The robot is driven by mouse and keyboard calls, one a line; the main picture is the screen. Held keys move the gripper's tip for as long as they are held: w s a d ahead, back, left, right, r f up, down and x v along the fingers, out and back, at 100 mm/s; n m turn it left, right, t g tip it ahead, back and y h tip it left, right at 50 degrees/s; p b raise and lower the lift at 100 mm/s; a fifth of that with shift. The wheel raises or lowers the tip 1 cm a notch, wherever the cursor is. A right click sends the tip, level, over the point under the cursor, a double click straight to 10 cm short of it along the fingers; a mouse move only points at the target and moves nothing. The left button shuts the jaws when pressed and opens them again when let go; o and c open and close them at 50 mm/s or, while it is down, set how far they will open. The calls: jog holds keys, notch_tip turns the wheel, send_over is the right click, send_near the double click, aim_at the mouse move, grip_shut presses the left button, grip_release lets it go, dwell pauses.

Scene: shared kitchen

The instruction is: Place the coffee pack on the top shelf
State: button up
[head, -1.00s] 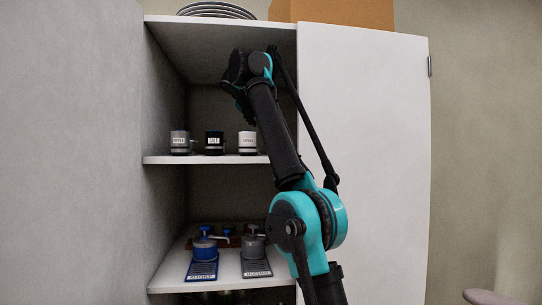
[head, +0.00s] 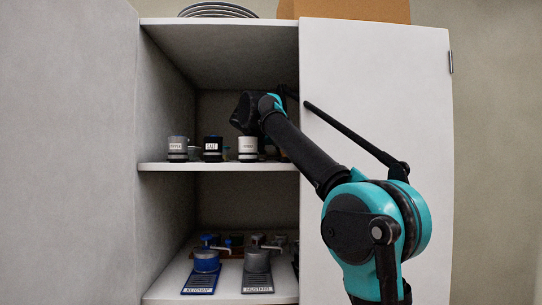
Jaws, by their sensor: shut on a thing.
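The top shelf (head: 220,167) is a white board in the open cabinet, with a row of small labelled jars on it. My arm reaches into the cabinet from the right, and its dark wrist (head: 245,114) is just above the jars, in front of the space over this shelf. My gripper's fingers do not show; they are hidden behind the wrist and forearm. I cannot see a coffee pack anywhere.
The jars include one labelled SALT (head: 213,149) and a white one (head: 247,149) close under my wrist. A white door (head: 375,100) covers the cabinet's right side. Plates and a cardboard box (head: 350,10) are on top.

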jog(key=shift+f, duration=0.55)
jog(key=shift+f, duration=0.15)
jog(key=o, duration=1)
jog(key=shift+s+a+r, duration=0.1)
jog(key=shift+r, duration=0.1)
jog(key=v, duration=1.1)
jog(key=shift+s+a+r, duration=0.15)
jog(key=shift+s, duration=0.15)
